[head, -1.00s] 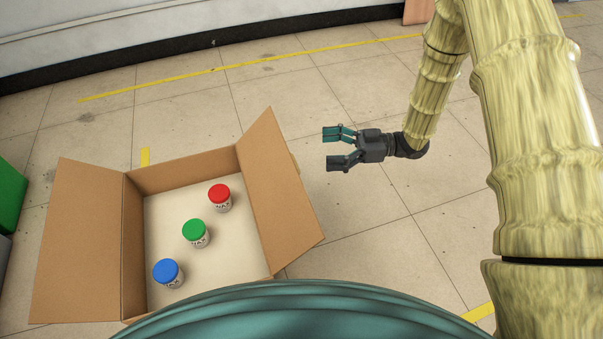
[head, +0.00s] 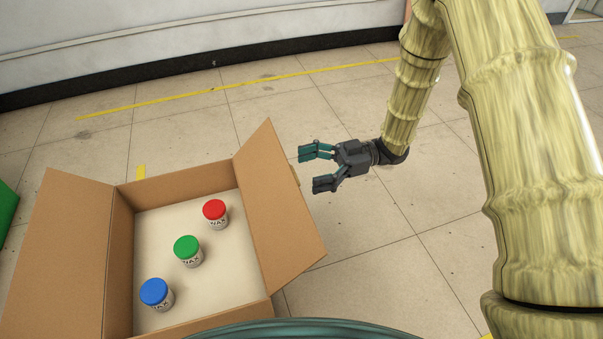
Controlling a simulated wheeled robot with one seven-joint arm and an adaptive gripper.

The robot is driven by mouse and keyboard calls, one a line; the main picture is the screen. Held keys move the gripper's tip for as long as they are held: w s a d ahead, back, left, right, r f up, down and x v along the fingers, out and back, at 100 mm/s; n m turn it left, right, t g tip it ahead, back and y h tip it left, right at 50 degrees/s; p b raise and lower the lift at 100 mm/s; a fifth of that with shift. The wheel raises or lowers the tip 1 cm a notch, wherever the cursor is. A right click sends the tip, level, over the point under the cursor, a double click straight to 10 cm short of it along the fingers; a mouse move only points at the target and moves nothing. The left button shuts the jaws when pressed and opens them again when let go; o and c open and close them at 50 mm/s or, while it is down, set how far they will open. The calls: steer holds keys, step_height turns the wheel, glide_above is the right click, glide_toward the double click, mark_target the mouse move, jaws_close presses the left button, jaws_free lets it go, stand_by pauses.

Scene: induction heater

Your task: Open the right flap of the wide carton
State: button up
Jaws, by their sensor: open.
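The wide carton (head: 120,240) stands open on the floor at the lower left in the head view. Its right flap (head: 275,205) stands up and leans outward to the right from the carton's right wall. Its left flap (head: 62,255) is spread outward to the left. Inside are three jars: one with a red lid (head: 214,208), one with a green lid (head: 186,246) and one with a blue lid (head: 154,292). My gripper (head: 311,168) is open and empty, just right of the right flap, its fingers pointing left toward it. No contact with the flap shows.
The tiled floor (head: 400,260) is clear to the right of the carton. A yellow line (head: 230,88) and a wall with a black base strip (head: 200,78) lie behind. A green object (head: 7,212) is at the left edge.

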steer(key=shift+x, duration=1.4)
